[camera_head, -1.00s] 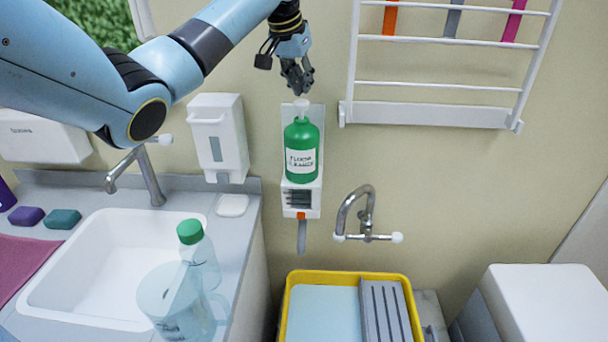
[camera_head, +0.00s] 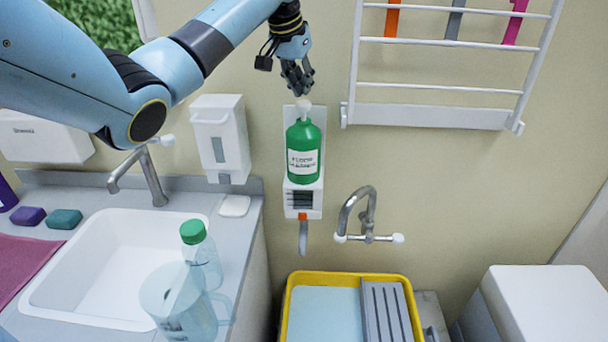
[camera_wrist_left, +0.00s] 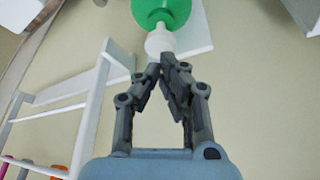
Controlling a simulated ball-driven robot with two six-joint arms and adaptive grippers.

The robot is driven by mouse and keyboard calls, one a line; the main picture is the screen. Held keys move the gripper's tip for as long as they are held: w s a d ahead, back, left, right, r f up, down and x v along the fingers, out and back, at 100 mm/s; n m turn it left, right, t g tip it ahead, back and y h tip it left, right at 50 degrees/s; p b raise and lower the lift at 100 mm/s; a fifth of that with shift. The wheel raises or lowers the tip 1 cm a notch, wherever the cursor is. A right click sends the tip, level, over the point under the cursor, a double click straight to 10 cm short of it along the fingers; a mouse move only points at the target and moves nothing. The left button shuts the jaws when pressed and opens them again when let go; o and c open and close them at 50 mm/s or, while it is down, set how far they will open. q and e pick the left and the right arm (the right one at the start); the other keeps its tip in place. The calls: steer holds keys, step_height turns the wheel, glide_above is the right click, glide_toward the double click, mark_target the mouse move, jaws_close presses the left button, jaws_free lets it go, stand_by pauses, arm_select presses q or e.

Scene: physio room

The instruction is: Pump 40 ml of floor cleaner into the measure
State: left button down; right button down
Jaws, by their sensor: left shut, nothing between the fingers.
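The green floor cleaner bottle (camera_head: 303,160) stands upright in a white wall holder (camera_head: 290,202), its label facing me. Its white pump head (camera_head: 303,104) is on top; it also shows in the wrist view (camera_wrist_left: 160,41). My left gripper (camera_head: 302,92) is shut and empty, fingers pointing down just above the pump head. In the wrist view its fingertips (camera_wrist_left: 165,64) meet or nearly meet the pump head; I cannot tell if they touch. A clear bluish jug with a handle (camera_head: 180,307), likely the measure, stands at the counter's front right. My right gripper is not in view.
A clear bottle with a green cap (camera_head: 192,232) stands behind the jug, beside the white sink (camera_head: 100,285). A yellow-rimmed tray (camera_head: 347,277) lies below the holder. A wall tap (camera_head: 365,215) and white rack (camera_head: 430,115) are to the right.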

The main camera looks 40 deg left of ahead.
mark_target(303, 102)
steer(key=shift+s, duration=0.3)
arm_select(q)
steer(key=shift+f, duration=0.95)
steer(key=shift+s+f, duration=0.1)
steer(key=shift+f, duration=0.55)
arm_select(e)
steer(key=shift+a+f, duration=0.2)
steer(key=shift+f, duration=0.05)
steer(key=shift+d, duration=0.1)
arm_select(q)
steer(key=shift+r+p, duration=0.35)
steer(key=shift+r, duration=1.2)
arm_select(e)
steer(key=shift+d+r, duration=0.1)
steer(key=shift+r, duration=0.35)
